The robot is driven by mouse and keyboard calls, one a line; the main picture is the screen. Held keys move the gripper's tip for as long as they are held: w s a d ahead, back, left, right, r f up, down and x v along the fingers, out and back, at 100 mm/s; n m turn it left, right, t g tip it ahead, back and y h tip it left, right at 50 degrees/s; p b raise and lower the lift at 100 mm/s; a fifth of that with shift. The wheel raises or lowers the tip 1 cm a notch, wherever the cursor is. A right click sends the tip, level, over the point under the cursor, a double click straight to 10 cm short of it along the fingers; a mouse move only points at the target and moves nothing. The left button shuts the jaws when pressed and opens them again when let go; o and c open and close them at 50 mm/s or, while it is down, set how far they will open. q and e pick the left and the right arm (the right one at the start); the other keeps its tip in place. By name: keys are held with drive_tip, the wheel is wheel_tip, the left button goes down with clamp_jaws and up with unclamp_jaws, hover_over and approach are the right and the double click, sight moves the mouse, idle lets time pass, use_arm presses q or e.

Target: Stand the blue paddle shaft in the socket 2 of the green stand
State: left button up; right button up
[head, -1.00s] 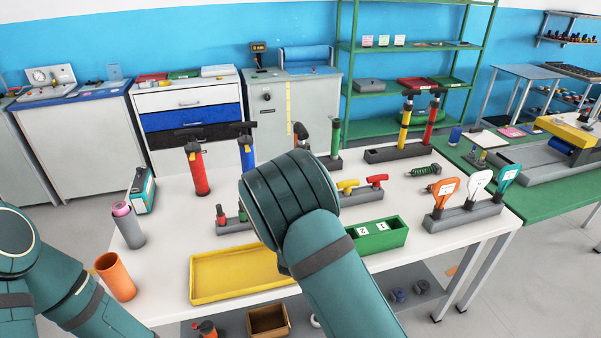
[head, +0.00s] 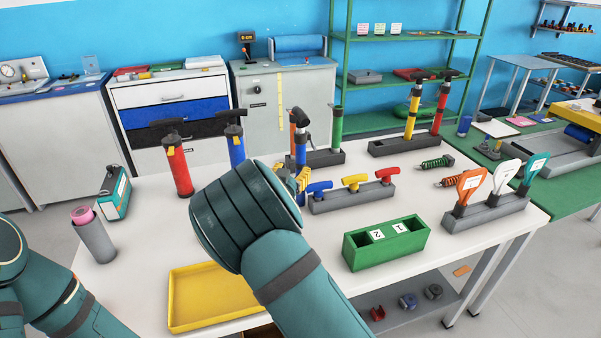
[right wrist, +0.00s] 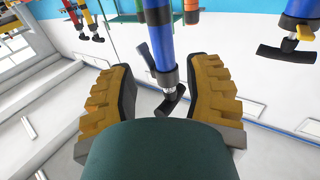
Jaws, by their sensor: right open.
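The green stand (head: 388,250) is on the table to the right, with labels 2 on the left and 1 on the right. My left gripper is out of view.
An orange shaft and a green shaft (head: 337,125) stand beside the blue one. A rack with blue, yellow and red handles (head: 352,199) lies in front. Red (head: 178,165) and blue (head: 235,143) pumps stand left. A yellow tray (head: 212,298) lies at the front.

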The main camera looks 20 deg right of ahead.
sight(299, 157)
drive_tip(key=b+x, duration=0.1)
drive_tip(key=x, duration=0.8)
drive_tip(key=shift+w+a, duration=0.1)
drive_tip(key=shift+w, duration=0.1)
clamp_jaws()
